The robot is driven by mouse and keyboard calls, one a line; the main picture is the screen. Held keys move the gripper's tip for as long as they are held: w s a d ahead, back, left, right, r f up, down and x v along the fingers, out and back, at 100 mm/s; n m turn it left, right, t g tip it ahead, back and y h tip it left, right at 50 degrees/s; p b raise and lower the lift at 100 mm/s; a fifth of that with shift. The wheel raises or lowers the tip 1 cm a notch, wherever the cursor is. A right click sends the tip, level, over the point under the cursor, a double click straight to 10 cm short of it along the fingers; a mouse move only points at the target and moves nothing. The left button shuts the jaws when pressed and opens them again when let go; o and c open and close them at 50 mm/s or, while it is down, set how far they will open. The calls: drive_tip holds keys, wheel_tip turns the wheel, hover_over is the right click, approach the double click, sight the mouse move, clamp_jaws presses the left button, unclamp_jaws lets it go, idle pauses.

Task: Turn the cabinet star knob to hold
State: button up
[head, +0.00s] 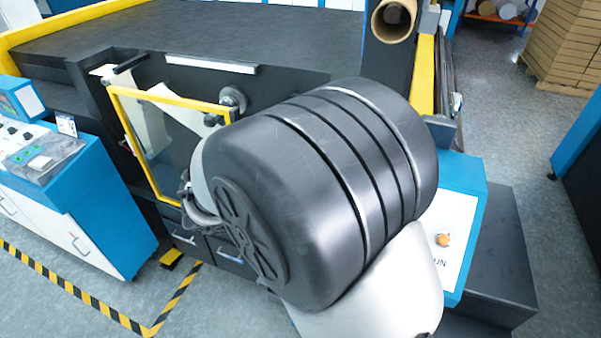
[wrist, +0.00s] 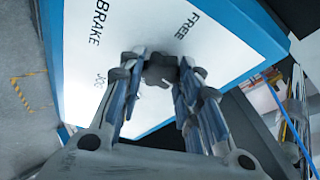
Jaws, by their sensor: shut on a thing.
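In the wrist view the dark star knob (wrist: 160,70) stands on a white panel (wrist: 120,45) with blue edges. The panel reads BRAKE at the left and FREE at the upper right. A smaller word near the left finger is hard to read. My gripper (wrist: 162,76) is shut on the knob, with a finger at each side of it. The fingers cover part of the knob and the panel below, so the knob's pointing direction cannot be told. In the head view my arm hides the gripper and the star knob.
In the head view a blue and white cabinet (head: 465,205) with an orange knob (head: 442,239) stands at the right, partly behind my arm. A yellow-framed clear guard (head: 160,130) is at the machine's front. A control console (head: 75,195) stands at the left. Open floor lies at the far right.

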drive_tip(key=m+p, duration=0.1)
drive_tip(key=m+g+p, duration=0.1)
drive_tip(key=m, duration=0.1)
drive_tip(key=m+p, duration=0.1)
drive_tip(key=p, duration=0.1)
drive_tip(key=shift+d+r+m+g+y, duration=0.1)
drive_tip(key=shift+r+m+g+y, duration=0.2)
drive_tip(key=shift+g, duration=0.1)
drive_tip(key=m+g+y+p, duration=0.1)
drive_tip(key=m+p, duration=0.2)
drive_tip(key=shift+w+m, duration=0.1)
drive_tip(key=shift+m, duration=0.2)
drive_tip(key=m+y+p, duration=0.1)
drive_tip(key=m+p, duration=0.1)
drive_tip(key=m, duration=0.1)
drive_tip(key=shift+d+g, duration=0.1)
drive_tip(key=shift+g, duration=0.2)
drive_tip(key=shift+f+m+y+p, duration=0.15)
drive_tip(key=shift+m+y+p, duration=0.7)
drive_tip(key=shift+m, duration=0.75)
drive_tip(key=o, duration=1)
drive_tip(key=shift+o, duration=0.2)
